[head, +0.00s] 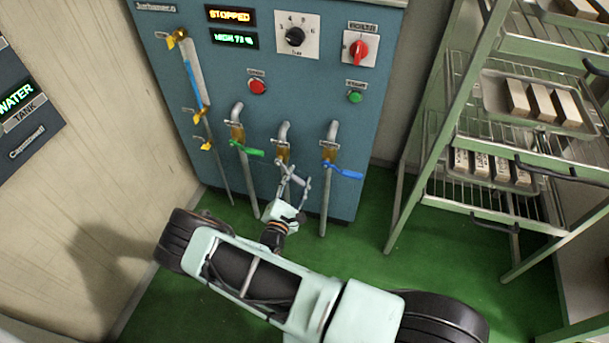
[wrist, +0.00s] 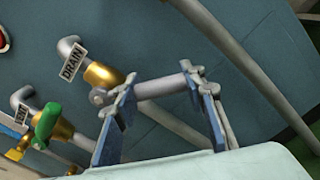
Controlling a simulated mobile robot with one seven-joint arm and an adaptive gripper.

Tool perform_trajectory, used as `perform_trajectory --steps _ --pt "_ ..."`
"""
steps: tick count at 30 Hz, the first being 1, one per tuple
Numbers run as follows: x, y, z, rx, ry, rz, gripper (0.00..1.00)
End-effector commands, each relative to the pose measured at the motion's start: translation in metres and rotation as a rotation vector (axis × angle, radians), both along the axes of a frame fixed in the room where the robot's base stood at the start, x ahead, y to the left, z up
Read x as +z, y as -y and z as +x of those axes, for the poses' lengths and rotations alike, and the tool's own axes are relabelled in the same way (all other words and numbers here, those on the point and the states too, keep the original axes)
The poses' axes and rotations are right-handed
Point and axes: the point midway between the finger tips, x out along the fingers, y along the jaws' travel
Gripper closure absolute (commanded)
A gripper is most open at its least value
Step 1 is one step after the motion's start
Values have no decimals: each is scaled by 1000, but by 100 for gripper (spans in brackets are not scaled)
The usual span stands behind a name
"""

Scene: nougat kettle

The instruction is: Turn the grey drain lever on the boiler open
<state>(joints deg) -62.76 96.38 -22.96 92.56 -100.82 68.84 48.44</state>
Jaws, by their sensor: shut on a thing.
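The boiler (head: 270,90) is a blue-grey cabinet with a row of three pipe valves low on its front. The middle valve is the drain valve, with a brass body (wrist: 103,75) and a DRAIN label (wrist: 72,62) on its pipe. Its grey drain lever (wrist: 160,87) sticks out to the right from the brass body in the wrist view. My gripper (head: 294,178) is at this lever in the head view. In the wrist view my gripper (wrist: 162,92) has its fingers shut on the lever, which spans between them. In the head view, the fingers partly hide the lever.
A green lever (head: 247,149) is on the valve to the left, and a blue lever (head: 343,171) is on the valve to the right, both close to my gripper. A green rack (head: 398,195) with trays stands at the right. Green floor (head: 365,260) lies open before the boiler.

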Motion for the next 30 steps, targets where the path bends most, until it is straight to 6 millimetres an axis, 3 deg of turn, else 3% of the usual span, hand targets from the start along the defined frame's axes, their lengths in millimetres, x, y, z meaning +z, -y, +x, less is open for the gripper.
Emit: perform_trajectory --steps 15,30 --pt "-28 -36 6 2 142 447 100" --pt "-37 -64 14 2 258 811 100"
